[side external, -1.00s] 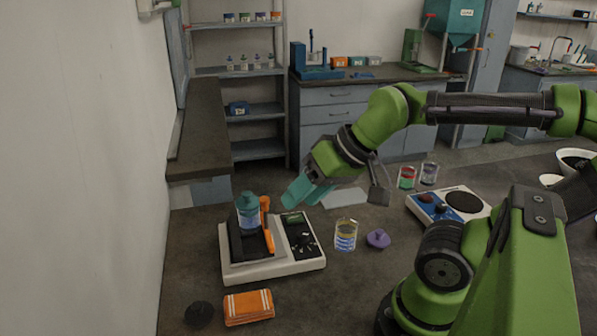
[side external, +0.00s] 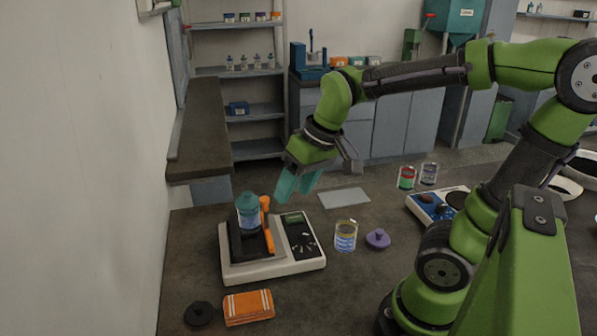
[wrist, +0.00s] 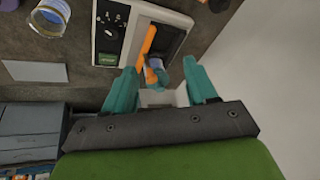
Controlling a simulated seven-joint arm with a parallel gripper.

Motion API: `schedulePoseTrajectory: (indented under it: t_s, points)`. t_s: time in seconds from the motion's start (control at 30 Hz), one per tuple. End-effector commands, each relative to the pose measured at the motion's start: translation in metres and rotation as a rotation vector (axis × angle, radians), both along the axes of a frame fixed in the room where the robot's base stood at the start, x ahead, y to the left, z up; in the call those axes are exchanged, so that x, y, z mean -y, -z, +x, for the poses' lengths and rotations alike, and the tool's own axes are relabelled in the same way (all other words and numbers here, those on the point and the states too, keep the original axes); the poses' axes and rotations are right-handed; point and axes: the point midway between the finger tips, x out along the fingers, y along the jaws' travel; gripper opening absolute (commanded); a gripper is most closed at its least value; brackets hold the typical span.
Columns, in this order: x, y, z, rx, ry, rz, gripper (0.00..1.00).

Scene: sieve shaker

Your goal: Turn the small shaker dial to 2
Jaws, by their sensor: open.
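The shaker (side external: 272,258) is a white box on the dark bench, left of centre in the side view. Its dark control panel (side external: 303,247) has a green display and a small black dial (side external: 304,241) with light marks; the setting is too small to read. In the wrist view the panel's dial (wrist: 109,45) shows at upper left.
A glass jar with a blue and yellow label (side external: 345,236) and a purple lid (side external: 378,238) sit right of the shaker. An orange cloth (side external: 248,307) and black disc (side external: 199,313) lie in front. A hotplate unit (side external: 432,207) stands right. A wall borders the left.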

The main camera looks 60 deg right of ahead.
Motion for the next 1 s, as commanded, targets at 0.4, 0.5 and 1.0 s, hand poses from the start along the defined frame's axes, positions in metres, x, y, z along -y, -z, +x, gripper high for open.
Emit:
schedulePoseTrajectory:
  t_s: [0.4, 0.5, 1.0]
  points:
    - [0.075, 0.003, 0.029, -0.312, -0.579, -0.227, 0.57]
    - [0.073, 0.006, 0.027, -0.317, -0.624, -0.225, 0.57]
    - [0.073, 0.096, 0.025, -0.320, -0.630, -0.223, 0.57]
